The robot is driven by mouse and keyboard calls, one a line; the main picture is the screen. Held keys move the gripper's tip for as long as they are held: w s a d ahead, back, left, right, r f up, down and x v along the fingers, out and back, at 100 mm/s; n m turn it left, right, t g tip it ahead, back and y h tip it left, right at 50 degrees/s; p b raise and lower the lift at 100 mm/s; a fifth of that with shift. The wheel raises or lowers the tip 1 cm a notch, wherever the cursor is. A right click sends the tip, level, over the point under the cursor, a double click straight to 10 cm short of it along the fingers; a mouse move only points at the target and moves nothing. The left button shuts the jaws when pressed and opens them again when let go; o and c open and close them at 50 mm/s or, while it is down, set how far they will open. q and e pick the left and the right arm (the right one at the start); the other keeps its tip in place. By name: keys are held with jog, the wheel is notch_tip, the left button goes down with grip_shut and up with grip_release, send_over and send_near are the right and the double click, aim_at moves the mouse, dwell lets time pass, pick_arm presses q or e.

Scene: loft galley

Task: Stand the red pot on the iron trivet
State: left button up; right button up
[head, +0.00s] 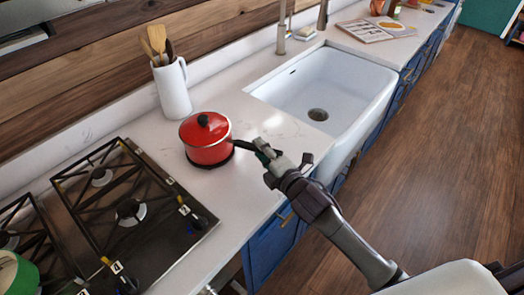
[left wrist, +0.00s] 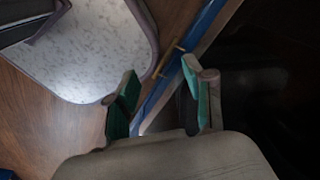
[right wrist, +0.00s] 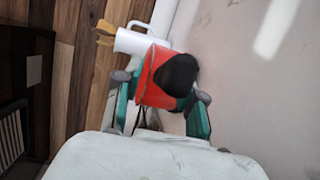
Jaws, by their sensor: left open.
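The red pot (head: 206,150), with a red lid and black knob, stands upright on the counter by the hob. A dark edge under it looks like the iron trivet (head: 210,166); the pot hides the rest. The pot's black handle (head: 243,145) points toward my right gripper (head: 276,153), which is at the handle's end. My left gripper (left wrist: 163,100) is open and empty, above the floor beside the blue cabinets.
A gas hob (head: 130,212) is left of the pot. A white jug (head: 173,90) with wooden utensils stands behind it. The white sink (head: 330,82) is to the right. Bare counter (head: 215,205) lies in front of the pot.

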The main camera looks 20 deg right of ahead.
jog(key=shift+f, duration=0.35)
jog(key=shift+s+d, duration=0.1)
jog(key=v, duration=1.1)
jog(key=shift+s+r, duration=0.35)
jog(key=shift+r, duration=0.05)
